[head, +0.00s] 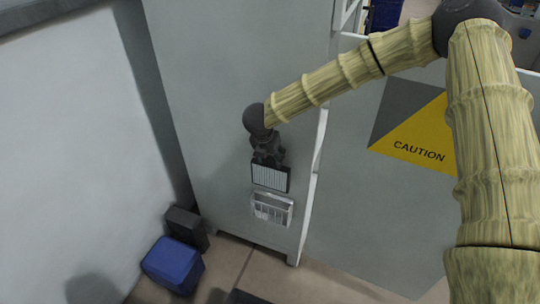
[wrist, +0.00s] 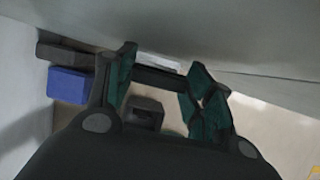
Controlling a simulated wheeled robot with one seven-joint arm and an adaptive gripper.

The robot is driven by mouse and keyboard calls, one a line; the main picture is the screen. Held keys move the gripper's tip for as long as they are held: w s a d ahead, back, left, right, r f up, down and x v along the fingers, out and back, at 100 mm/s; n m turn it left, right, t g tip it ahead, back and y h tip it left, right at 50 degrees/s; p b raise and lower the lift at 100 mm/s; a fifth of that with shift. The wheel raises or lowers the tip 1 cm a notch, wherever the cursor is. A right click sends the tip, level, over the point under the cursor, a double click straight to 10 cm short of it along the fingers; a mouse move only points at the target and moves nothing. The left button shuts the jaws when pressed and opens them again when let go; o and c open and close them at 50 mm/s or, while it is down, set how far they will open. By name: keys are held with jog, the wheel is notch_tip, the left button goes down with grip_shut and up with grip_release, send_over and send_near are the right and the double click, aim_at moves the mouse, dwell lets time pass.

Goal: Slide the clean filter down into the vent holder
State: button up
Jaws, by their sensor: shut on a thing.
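In the head view, my gripper (head: 268,162) is shut on the clean filter (head: 270,177), a white pleated panel in a dark frame. The filter hangs upright below the fingers, close to the grey cabinet face. The white vent holder (head: 272,208) is fixed on the cabinet just below the filter, with a small gap between them. In the wrist view, my gripper's green-padded fingers (wrist: 160,88) are around the filter's dark top edge (wrist: 158,76). A sliver of the white holder (wrist: 160,60) shows beyond that edge; the rest is hidden.
A blue bin (head: 173,265) and a dark box (head: 187,228) stand on the floor to the left. The grey cabinet (head: 235,60) rises behind the filter. A panel with a yellow caution sign (head: 415,140) is to the right.

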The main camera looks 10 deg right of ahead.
aim_at(269, 186)
jog(key=shift+f+b, duration=5.45)
jog(key=shift+f, duration=2.85)
jog(key=shift+f+b, duration=0.95)
jog(key=shift+f, duration=1.1)
jog(key=o, duration=1.4)
